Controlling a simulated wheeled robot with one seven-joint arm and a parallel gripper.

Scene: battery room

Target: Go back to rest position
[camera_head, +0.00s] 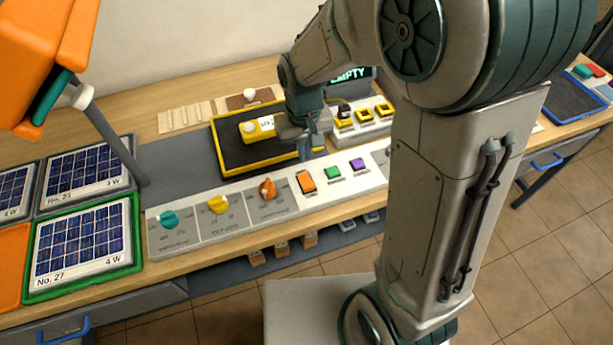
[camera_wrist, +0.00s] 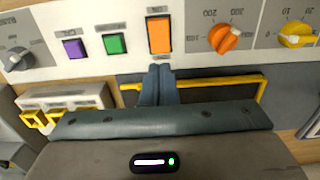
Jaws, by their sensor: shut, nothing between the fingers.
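My gripper (camera_head: 305,140) is over the right part of the black tray with a yellow rim (camera_head: 229,158), on the bench. In the wrist view my gripper (camera_wrist: 159,70) shows its two fingers together, with nothing between them. The fingertips appear just beside the orange rocker switch (camera_wrist: 159,34) of the control panel; I cannot tell whether they touch it. A yellow battery-like block (camera_head: 258,129) with a white label lies in the tray, left of my gripper. My arm covers part of the bench on the right.
The panel carries a teal knob (camera_head: 169,219), a yellow knob (camera_head: 218,204), an orange knob (camera_head: 267,188), and green (camera_head: 332,173) and purple (camera_head: 357,165) buttons. A display (camera_head: 348,74) reads "EMPTY". Solar panels (camera_head: 84,243) lie at left. An orange lamp (camera_head: 45,50) overhangs them.

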